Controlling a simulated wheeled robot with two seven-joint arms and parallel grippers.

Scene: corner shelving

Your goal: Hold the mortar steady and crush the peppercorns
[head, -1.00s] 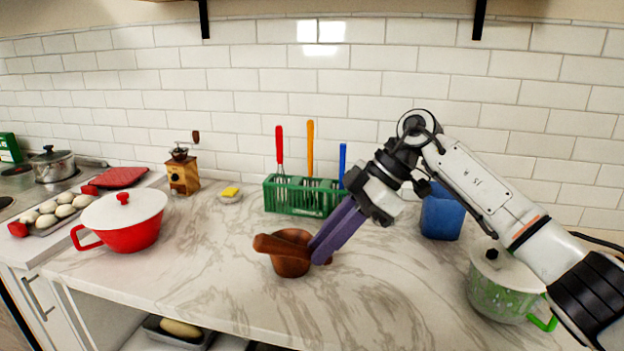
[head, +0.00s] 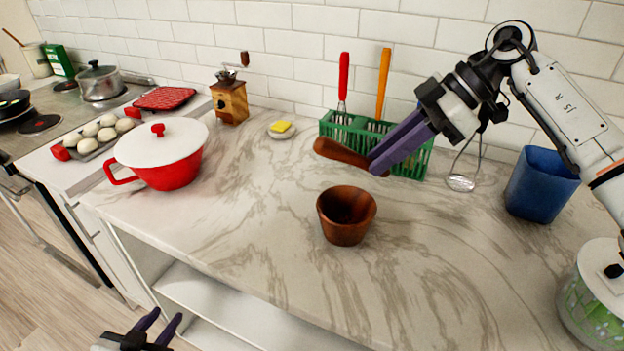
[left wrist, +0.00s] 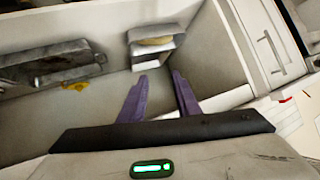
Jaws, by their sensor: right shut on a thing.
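The brown wooden mortar (head: 345,222) stands upright on the marble counter in the head view, with nothing holding it. My right gripper (head: 378,165) is shut on the wooden pestle (head: 340,151) and holds it tilted in the air above and behind the mortar, clear of it. My left gripper (head: 160,322) is low at the bottom left of the head view, below the counter's front edge. Its purple fingers are apart and empty, and they also show in the left wrist view (left wrist: 162,95). I cannot make out peppercorns inside the mortar's shaded bowl.
A red pot with a white lid (head: 170,155) stands left of the mortar. A green utensil rack (head: 410,160) is behind it, near the wall. The counter around the mortar is clear.

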